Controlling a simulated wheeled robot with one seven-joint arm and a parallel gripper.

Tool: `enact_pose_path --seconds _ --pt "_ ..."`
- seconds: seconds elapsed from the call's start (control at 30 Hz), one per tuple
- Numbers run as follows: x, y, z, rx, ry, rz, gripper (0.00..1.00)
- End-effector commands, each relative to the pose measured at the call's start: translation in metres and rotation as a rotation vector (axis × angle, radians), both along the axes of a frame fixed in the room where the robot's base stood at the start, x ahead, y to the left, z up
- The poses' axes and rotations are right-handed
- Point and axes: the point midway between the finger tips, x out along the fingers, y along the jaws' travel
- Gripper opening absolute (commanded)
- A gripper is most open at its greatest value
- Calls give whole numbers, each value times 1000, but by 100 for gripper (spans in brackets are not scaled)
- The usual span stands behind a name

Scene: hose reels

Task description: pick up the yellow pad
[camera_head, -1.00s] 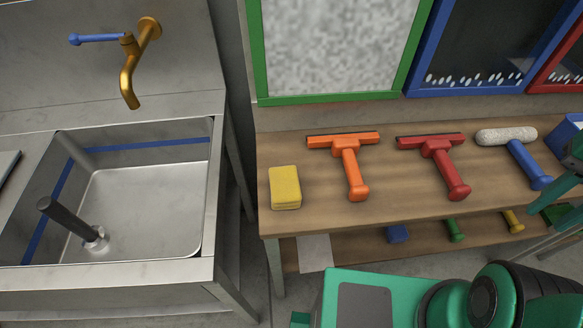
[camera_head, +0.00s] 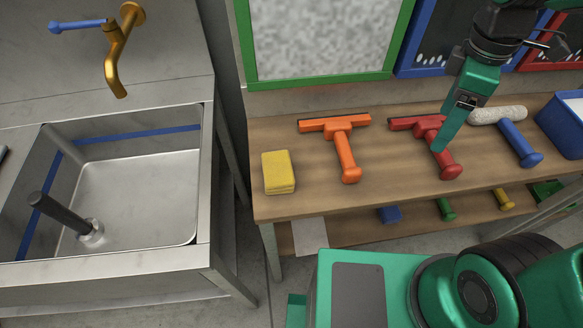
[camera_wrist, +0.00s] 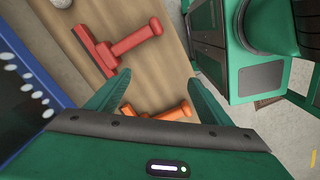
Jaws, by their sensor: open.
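The yellow pad (camera_head: 278,172) lies on the wooden bench top (camera_head: 310,195) at its left end, left of the orange squeegee (camera_head: 343,150). It is a small rectangular block. I do not see it in the wrist view. My gripper (camera_head: 441,146) is over the right part of the bench, above the red squeegee (camera_head: 437,150), well to the right of the pad. In the wrist view my gripper (camera_wrist: 155,98) has its two fingers spread apart, with nothing between them held. The red squeegee (camera_wrist: 135,40) and orange squeegee (camera_wrist: 165,113) show there.
A white roller with a blue handle (camera_head: 518,145) and a blue bin (camera_head: 565,122) are at the bench's right. A steel sink (camera_head: 205,180) stands left. Framed boards line the wall behind. A lower shelf (camera_head: 350,232) holds small items. Bench room around the pad is clear.

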Motion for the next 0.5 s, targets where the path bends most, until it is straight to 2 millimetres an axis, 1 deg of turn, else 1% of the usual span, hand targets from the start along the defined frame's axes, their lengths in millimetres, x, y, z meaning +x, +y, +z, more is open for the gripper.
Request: enact_pose_path --seconds 0.03,0.07,0.1,0.13,0.23,0.27,0.3,0.37,0.4,0.5 --pt "7 27 -2 -4 8 181 73" --pt "10 42 -3 -4 11 294 73" --pt "13 64 -4 -6 15 445 73" --pt "15 80 -5 -6 17 557 73" --pt "14 136 -10 -7 28 929 73" --pt "11 153 -12 -6 31 1041 73" --pt "7 176 -14 -6 34 1189 73" --pt "-2 208 -18 -3 39 1399 73" --pt "-9 228 -21 -2 43 1532 73" --pt "-28 270 -27 3 49 1813 73"
